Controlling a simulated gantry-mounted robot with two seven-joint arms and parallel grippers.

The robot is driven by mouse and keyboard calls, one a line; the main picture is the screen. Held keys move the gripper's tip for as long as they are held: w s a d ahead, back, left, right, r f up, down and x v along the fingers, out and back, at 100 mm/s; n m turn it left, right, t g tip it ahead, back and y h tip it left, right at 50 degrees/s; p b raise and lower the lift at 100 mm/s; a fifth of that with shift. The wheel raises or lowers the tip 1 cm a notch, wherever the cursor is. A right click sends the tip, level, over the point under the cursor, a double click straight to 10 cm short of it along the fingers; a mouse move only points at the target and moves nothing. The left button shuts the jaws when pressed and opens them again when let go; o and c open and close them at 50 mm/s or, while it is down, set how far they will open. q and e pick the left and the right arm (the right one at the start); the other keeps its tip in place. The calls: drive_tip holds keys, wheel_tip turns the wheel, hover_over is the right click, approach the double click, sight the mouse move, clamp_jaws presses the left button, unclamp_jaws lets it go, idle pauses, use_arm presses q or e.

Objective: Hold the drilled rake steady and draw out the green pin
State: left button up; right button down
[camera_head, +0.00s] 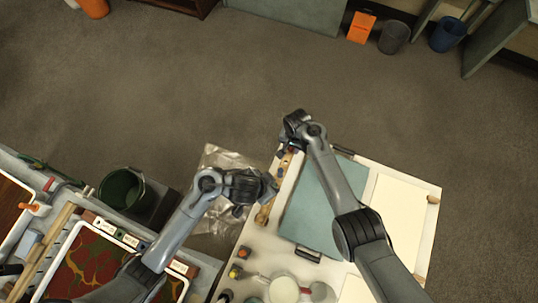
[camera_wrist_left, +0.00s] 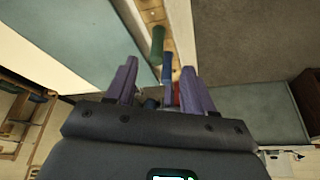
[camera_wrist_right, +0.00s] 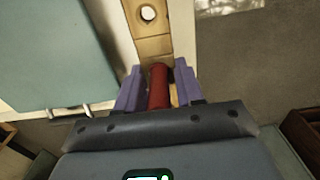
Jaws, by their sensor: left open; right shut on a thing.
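The drilled rake, a pale wooden bar, lies along the left edge of the white table; its lower end (camera_head: 263,215) shows in the head view. In the left wrist view the green pin (camera_wrist_left: 157,45) stands on the bar, with a blue pin (camera_wrist_left: 167,72) and a red pin closer in. My left gripper (camera_wrist_left: 157,80) is open and empty, its fingertips short of the green pin. My right gripper (camera_head: 284,150) is shut on the rake's upper end; in the right wrist view the bar (camera_wrist_right: 150,45) with one round hole runs between its fingers, and the red pin (camera_wrist_right: 158,85) stands between them.
A blue-green sheet (camera_head: 308,208) and a cream sheet (camera_head: 398,215) lie on the table right of the rake. Several small jars (camera_head: 236,271) stand near the lower left. A dark green bucket (camera_head: 122,188) and a marbled tray (camera_head: 70,242) are at the left.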

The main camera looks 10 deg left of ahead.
use_arm(q)
drive_tip(key=shift+s+d+f, duration=0.1)
drive_tip(key=shift+s+f, duration=0.15)
drive_tip(key=shift+f, duration=0.35)
drive_tip(key=shift+x, duration=3.35)
clamp_jaws()
